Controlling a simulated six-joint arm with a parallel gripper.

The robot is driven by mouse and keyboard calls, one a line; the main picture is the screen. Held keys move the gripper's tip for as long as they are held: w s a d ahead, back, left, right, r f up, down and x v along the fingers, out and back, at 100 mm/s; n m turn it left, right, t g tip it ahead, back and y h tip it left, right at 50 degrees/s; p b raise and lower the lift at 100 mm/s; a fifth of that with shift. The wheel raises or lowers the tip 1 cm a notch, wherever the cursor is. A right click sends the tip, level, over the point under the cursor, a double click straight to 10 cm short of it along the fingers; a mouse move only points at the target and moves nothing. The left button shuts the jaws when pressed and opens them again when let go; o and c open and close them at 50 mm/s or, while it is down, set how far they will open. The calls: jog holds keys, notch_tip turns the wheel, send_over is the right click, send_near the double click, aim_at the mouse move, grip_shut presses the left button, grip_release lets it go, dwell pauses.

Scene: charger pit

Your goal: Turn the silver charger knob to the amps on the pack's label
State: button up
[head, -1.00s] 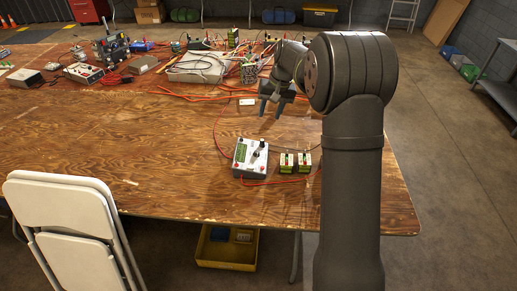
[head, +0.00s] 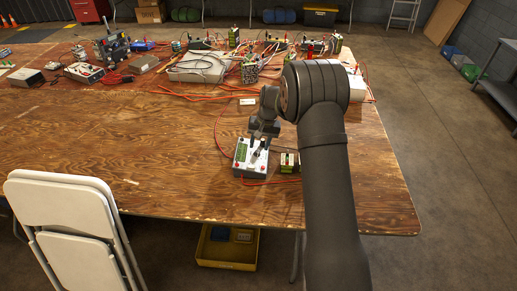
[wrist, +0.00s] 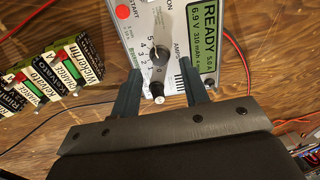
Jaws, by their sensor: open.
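The charger (head: 241,170) is a white box on the wooden table. In the wrist view the charger (wrist: 138,22) shows a red START button, an AMPS scale running 0 to 5, and a green screen (wrist: 207,35) reading READY, 5.0 A, 6.9 V. In the head view my gripper (head: 257,150) is over the charger. Green packs (wrist: 81,62) have labels whose amps I cannot read.
A pack (head: 288,159) stands right of the charger, partly hidden by my arm. Red and black leads lie around the charger. Wired equipment (head: 195,68) crowds the table's back. The left front table is clear; a white chair (head: 70,230) stands before it.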

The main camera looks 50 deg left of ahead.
aim_at(258, 151)
jog(key=shift+s+a+f, duration=0.1)
jog(key=shift+f, duration=0.65)
jog(key=shift+s+a+f, duration=0.1)
jog(key=shift+f, duration=0.65)
jog(key=shift+c, duration=0.2)
grip_shut()
jog(key=shift+n, duration=2.8)
